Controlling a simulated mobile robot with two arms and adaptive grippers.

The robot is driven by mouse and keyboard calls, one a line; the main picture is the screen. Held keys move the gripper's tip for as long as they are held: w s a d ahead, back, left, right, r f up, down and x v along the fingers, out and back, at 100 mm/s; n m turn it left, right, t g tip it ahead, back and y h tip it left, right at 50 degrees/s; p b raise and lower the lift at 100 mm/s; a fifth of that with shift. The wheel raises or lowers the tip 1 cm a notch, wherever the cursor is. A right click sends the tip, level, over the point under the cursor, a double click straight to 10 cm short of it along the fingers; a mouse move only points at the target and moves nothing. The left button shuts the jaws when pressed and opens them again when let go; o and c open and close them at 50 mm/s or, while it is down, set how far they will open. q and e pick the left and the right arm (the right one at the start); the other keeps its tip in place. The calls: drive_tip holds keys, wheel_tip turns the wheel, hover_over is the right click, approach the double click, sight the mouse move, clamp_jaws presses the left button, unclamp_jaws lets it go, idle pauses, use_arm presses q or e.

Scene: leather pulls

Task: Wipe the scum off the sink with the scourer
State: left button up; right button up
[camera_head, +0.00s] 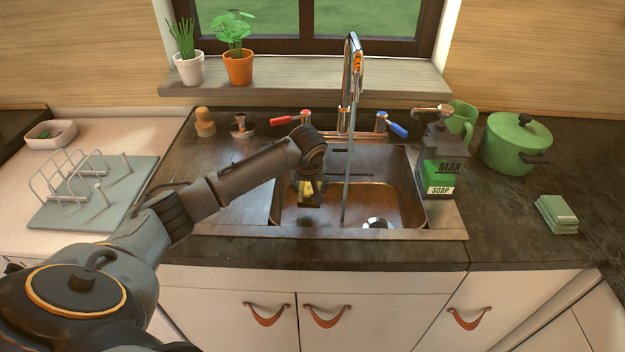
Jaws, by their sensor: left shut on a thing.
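The metal sink (413,205) is set into the dark counter, with brownish marks showing on its basin. Dark smudges show along the front of the basin. My left arm reaches in from the left, and its gripper (309,186) is over the left part of the basin, pointing down. It is shut on the scourer (309,199), a small yellow and dark block. The fingers are partly hidden by the wrist. I cannot tell whether the scourer touches the basin. My right gripper is not in view.
Water appears to run from the tall faucet (353,75) into the basin, right of my gripper. A soap bottle (440,170) stands at the sink's right edge. A green pot (515,145), a mug (463,122) and folded cloths (557,214) are farther right. A dish rack (95,190) stands left.

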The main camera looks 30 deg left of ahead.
use_arm(q)
drive_tip(key=shift+w+d+f+b, duration=0.1)
drive_tip(key=shift+f+b, duration=0.2)
drive_tip(key=shift+f, duration=0.15)
drive_tip(key=shift+w+d+f+b, duration=0.1)
drive_tip(key=shift+f+b, duration=0.2)
drive_tip(key=shift+f, duration=0.15)
wheel_tip(320, 180, down, 4)
drive_tip(key=b, duration=0.2)
drive_tip(key=shift+b, duration=0.3)
drive_tip(key=shift+f, duration=0.1)
drive_tip(key=shift+a, duration=0.1)
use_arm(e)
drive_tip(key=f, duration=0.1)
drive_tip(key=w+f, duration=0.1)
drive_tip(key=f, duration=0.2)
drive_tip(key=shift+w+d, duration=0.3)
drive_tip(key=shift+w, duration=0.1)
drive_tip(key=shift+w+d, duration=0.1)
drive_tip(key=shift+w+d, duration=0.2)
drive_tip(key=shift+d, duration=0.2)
use_arm(q)
drive_tip(key=shift+f, duration=0.1)
drive_tip(key=shift+f+b, duration=0.95)
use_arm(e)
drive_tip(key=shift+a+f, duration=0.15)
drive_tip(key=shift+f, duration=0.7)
